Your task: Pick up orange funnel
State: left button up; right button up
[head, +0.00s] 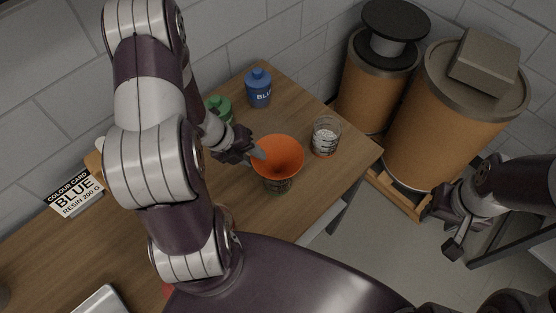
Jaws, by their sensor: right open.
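The orange funnel (282,156) stands with its wide mouth up over a clear container (278,185) with dark markings on the wooden table. Its spout is hidden. My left gripper (257,153) is at the left side of the funnel, with its fingertips at the rim. I cannot tell whether its fingers are closed on the rim. My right gripper (455,244) is open and empty, off the table at the right, above the floor.
A clear cup (326,136) with pale contents stands right of the funnel. A blue bottle (259,88) and a green bottle (219,107) stand behind. A "BLUE" card (76,194) is at left. Brown drums (440,125) stand beyond the table's right edge.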

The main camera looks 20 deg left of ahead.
aim_at(258, 160)
pick_arm(q)
jog(key=x, duration=0.3)
jog(key=shift+s+f, duration=0.1)
jog(key=shift+s, duration=0.2)
jog(key=shift+c, duration=0.4)
grip_shut()
